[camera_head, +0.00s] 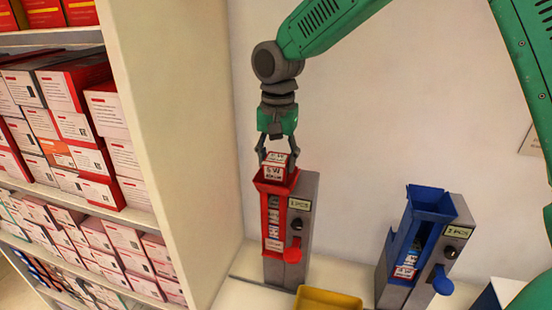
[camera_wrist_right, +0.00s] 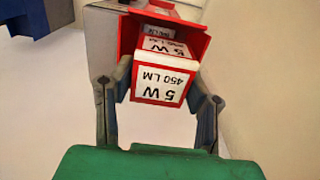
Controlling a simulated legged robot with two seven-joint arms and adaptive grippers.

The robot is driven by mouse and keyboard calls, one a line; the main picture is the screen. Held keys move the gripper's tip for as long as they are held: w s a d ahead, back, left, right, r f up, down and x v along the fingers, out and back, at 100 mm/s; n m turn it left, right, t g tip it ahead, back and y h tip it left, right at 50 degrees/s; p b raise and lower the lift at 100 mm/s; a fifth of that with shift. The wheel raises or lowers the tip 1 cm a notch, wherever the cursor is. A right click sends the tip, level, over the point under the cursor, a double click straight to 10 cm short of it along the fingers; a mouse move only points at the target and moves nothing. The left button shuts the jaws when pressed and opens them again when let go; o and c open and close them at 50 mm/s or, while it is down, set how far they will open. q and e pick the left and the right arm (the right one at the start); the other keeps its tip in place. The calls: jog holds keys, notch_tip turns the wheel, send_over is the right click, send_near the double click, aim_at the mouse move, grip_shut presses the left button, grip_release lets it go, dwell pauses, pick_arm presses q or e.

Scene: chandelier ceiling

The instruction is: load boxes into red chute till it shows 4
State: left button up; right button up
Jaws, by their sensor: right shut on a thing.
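My right gripper (camera_head: 275,153) points down over the red chute (camera_head: 268,187) and is shut on a small white and red box (camera_head: 276,166). The box is at the chute's open top; how far it is inside is hard to tell. In the right wrist view the box (camera_wrist_right: 163,72) reads "5 W 450 LM" between the fingers, with the red chute mouth (camera_wrist_right: 196,38) around its far side. Other boxes show in the chute's front slot. A small display (camera_head: 300,204) is beside it, seeming to read "1 PCS". My left gripper is not in view.
A blue chute (camera_head: 433,205) with its own display and blue knob stands to the right. A yellow bin (camera_head: 328,299) lies in front of the red chute. A shelf (camera_head: 165,120) full of boxes fills the left side. The wall is close behind.

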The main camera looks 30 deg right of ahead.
jog(key=shift+f+b, duration=0.35)
jog(key=shift+f, duration=0.85)
jog(key=o, duration=1.2)
jog(key=shift+o, duration=0.2)
jog(key=shift+r, duration=0.15)
jog(key=shift+r+p, duration=0.65)
jog(key=shift+r, duration=3.25)
